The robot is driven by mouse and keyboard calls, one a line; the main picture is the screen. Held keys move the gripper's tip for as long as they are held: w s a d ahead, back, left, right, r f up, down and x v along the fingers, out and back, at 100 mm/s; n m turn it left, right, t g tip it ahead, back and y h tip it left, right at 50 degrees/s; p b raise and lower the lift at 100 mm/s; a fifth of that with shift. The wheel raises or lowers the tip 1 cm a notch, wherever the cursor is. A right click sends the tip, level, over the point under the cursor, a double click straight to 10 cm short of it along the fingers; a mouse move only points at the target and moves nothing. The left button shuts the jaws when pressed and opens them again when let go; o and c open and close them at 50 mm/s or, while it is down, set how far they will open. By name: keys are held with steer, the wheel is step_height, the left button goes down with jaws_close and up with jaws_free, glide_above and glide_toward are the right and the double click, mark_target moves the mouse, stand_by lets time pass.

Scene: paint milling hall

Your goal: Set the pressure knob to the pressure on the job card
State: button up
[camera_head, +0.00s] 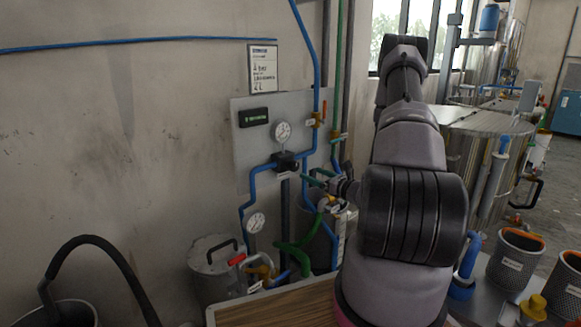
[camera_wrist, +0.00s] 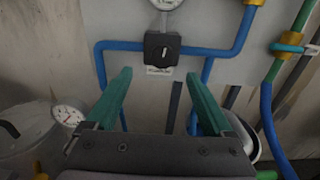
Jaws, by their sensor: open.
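The black pressure knob (camera_head: 285,162) sits on the grey wall panel, joined to blue pipes. In the wrist view the knob (camera_wrist: 162,48) is at upper centre, with a pale pointer line and a small label below it. A round gauge (camera_head: 282,131) is just above the knob; only its lower edge shows in the wrist view (camera_wrist: 166,3). The job card (camera_head: 263,68) hangs on the wall above the panel; its text is too small to read. My gripper (camera_wrist: 160,92) is open and empty, with green fingers on either side below the knob and not touching it.
A black display (camera_head: 254,117) with green characters is on the panel. A second gauge (camera_head: 256,222) is lower down, near a lidded metal pot (camera_head: 212,262). Blue and green pipes with valves run around the panel. A wooden tabletop (camera_head: 275,306) is in front.

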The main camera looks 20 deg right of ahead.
mark_target(296, 167)
steer(key=x, duration=1)
steer(key=shift+w+d+f, duration=0.15)
steer(key=shift+w+f, duration=0.05)
steer(key=shift+w, duration=0.25)
steer(key=c, duration=1.4)
